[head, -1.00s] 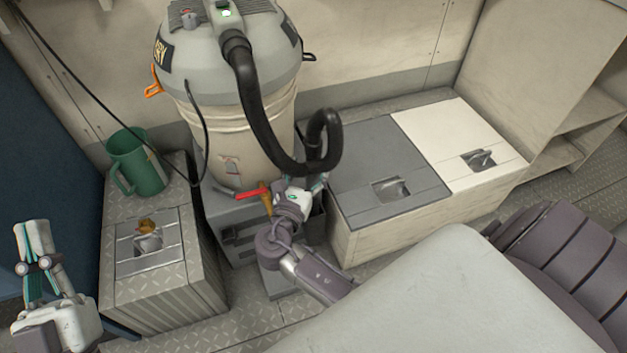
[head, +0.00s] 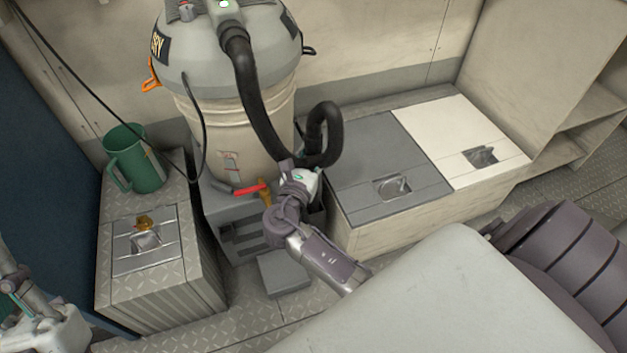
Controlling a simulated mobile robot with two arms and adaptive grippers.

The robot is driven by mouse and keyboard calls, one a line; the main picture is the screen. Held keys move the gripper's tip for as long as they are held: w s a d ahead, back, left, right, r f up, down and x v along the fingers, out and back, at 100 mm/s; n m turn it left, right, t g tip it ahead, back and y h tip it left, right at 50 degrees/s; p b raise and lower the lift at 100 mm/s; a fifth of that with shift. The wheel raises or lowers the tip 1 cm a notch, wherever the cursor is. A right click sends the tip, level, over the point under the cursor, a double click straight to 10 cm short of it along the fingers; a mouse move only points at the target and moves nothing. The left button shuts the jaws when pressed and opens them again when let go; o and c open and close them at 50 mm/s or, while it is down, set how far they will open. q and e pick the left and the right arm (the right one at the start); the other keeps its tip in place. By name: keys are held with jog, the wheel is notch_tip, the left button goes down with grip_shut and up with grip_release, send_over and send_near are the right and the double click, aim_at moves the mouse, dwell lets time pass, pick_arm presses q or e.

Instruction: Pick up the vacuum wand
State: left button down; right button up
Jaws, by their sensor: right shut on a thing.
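A large grey and beige vacuum (head: 240,110) stands at the back. Its thick black hose (head: 262,115) runs down from the lid and loops at the right. My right gripper (head: 300,178) is shut at the low end of this hose loop, in front of the vacuum's base. The vacuum wand cannot be made out clearly; the gripper and hose hide what is between the fingers. My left gripper (head: 18,292) is at the lower left edge, partly cut off and away from the vacuum.
A red-handled tool (head: 249,189) lies by the vacuum's foot beside my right gripper. A green jug (head: 132,160) stands on the left locker (head: 190,285). A grey-lidded locker (head: 375,165) and a white lid (head: 455,135) are at the right. Bare floor shows in front.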

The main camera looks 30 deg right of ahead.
jog(key=shift+c, duration=0.9)
jog(key=shift+r, duration=0.1)
